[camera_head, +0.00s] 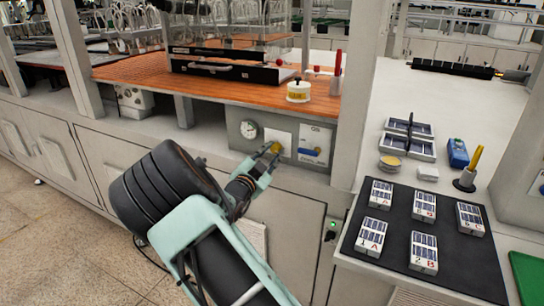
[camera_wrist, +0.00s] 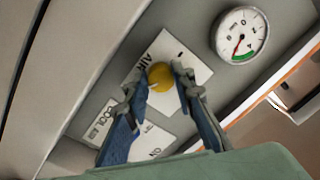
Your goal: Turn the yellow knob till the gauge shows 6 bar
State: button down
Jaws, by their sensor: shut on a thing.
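The yellow knob (camera_wrist: 160,77) sits on a white plate marked AIR on the grey panel; in the head view the knob (camera_head: 275,148) is partly hidden by my gripper. My gripper (camera_wrist: 160,80) has its two fingers on either side of the knob and is shut on it. The round gauge (camera_wrist: 241,36) has a white face, a red needle and a green arc at its edge. Its digits are too small to read surely. The gauge also shows in the head view (camera_head: 249,130), left of the knob.
A panel with a blue handle (camera_head: 312,152) is right of the knob. Above is an orange-brown worktop (camera_head: 150,72) with a white tub (camera_head: 298,91). At the right, a black mat (camera_head: 395,252) bears several labelled packs. A white cabinet front (camera_head: 290,218) is below.

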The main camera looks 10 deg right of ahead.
jog(key=c, duration=1.6)
grip_release()
jog(key=v, duration=1.2)
